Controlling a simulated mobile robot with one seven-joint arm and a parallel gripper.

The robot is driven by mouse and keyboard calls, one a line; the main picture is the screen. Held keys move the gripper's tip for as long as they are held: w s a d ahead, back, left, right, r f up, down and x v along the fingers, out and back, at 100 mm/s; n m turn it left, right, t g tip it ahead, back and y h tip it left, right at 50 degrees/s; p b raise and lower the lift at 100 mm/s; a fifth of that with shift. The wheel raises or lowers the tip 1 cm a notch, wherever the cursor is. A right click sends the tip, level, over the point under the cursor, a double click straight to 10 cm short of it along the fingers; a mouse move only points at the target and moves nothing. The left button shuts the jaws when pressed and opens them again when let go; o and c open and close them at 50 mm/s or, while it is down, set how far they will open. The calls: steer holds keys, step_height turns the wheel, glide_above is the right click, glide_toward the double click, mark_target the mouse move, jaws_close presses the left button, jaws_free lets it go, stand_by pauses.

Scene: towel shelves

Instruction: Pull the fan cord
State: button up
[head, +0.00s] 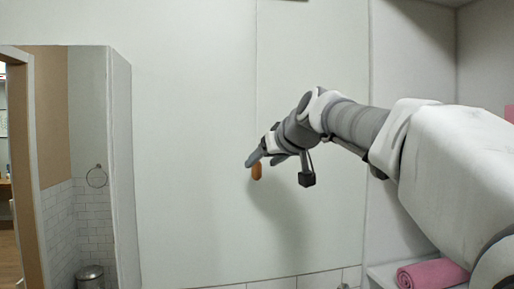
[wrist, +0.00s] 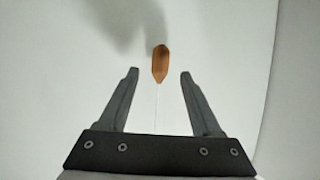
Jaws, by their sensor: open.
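The fan cord's orange-brown pull knob (head: 256,172) hangs in front of the pale wall in the head view, just below my fingertips. In the wrist view the knob (wrist: 160,63) lies centred between the fingertips, its far end reaching a little past them. The thin white cord (wrist: 156,108) runs from the knob back between my fingers. My gripper (head: 265,160) is open; in the wrist view my gripper (wrist: 160,74) has a gap on both sides of the knob. No fan is in view.
A shelf at lower right holds a rolled pink towel (head: 432,273). At left are a doorway, a towel ring (head: 97,177) on a tiled wall, and a metal bin (head: 90,276). The wall behind the knob is bare.

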mark_target(259, 170)
steer(key=x, duration=0.5)
steer(key=shift+p, duration=0.35)
steer(key=shift+r, duration=0.1)
jaws_close()
steer(key=shift+f+b, duration=0.6)
jaws_free()
steer(key=shift+s+d+r, duration=0.1)
steer(key=b+v, duration=0.2)
steer(key=v, duration=1.5)
steer(key=shift+s, duration=0.2)
